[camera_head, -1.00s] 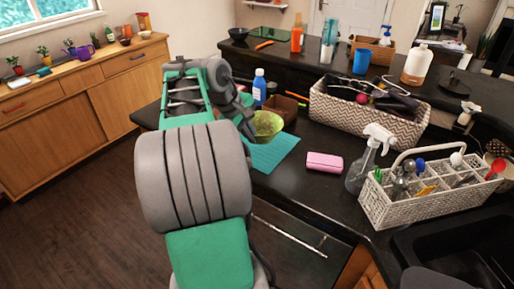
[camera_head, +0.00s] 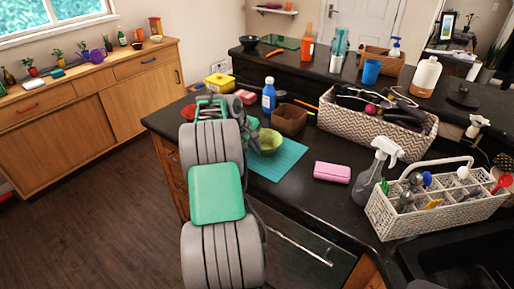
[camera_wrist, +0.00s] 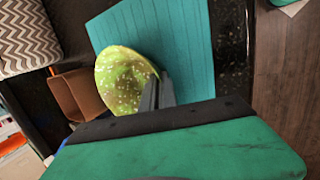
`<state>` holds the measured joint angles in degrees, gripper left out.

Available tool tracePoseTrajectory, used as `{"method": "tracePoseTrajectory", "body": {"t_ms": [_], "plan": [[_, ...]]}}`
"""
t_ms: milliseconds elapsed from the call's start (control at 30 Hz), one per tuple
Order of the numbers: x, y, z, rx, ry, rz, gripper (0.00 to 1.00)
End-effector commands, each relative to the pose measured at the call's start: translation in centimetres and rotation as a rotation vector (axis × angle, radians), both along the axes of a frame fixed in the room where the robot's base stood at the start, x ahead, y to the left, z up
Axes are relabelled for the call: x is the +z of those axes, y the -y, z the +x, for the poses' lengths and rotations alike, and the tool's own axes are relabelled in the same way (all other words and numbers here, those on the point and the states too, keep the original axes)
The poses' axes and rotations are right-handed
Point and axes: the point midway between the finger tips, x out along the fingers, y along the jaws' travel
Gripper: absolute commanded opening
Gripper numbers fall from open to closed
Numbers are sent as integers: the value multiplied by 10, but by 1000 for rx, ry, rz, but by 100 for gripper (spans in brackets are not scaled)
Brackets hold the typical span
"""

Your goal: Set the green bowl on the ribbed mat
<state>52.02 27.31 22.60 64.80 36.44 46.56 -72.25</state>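The green speckled bowl (camera_head: 268,142) is at the left part of the teal ribbed mat (camera_head: 287,157) in the head view; I cannot tell whether it touches the mat. In the wrist view the bowl (camera_wrist: 120,80) looks tilted and overlaps the mat (camera_wrist: 185,50). My gripper (camera_wrist: 157,90) has its dark fingers close together at the bowl's rim and looks shut on it. In the head view my arm hides the fingertips.
A pink sponge (camera_head: 332,172) lies right of the mat. A chevron basket (camera_head: 350,124), spray bottle (camera_head: 372,170) and white caddy (camera_head: 400,218) stand further right. The mat's right part is bare.

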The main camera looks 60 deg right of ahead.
Motion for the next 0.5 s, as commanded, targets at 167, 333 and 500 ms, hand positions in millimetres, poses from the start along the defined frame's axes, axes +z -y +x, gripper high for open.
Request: {"method": "tracePoseTrajectory", "body": {"t_ms": [167,333,500], "plan": [[1,1,-1,-2,2,-2,0],[-2,0,-1,-3,1,-2,5],[-2,0,0,-2,1,-1,19]]}}
